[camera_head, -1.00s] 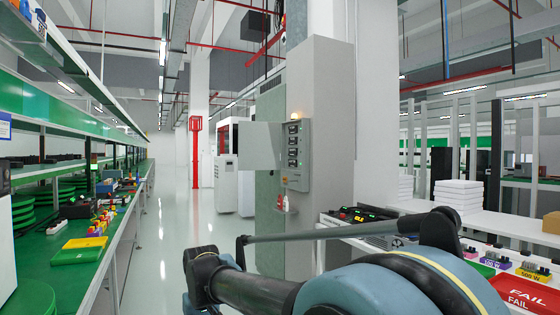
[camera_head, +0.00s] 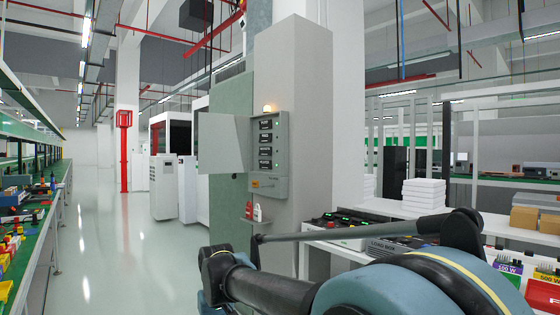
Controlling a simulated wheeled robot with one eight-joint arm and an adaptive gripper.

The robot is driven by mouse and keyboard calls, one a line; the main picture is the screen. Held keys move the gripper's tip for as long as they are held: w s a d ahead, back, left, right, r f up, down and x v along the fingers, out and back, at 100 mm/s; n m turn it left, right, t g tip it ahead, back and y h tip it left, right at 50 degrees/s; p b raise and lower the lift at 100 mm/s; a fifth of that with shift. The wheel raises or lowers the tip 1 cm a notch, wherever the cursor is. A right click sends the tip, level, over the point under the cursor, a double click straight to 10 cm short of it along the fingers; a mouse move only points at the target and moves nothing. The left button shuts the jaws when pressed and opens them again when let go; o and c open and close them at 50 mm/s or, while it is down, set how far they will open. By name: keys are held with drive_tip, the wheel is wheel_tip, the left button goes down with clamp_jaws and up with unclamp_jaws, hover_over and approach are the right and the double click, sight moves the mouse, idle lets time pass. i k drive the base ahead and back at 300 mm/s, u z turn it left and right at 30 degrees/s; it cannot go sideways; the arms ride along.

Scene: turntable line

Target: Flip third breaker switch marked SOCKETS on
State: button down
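My arm crosses the lower right of the view, well short of the panel. My gripper is out of view.
A bench with a load box (camera_head: 395,245) and other equipment stands right of the column. A long green workbench (camera_head: 30,240) with colourful parts runs along the left. The pale floor (camera_head: 130,260) between is clear.

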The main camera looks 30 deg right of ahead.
sight(264, 150)
drive_tip(key=z, duration=0.4)
drive_tip(key=i, duration=0.95)
drive_tip(key=z, duration=0.4)
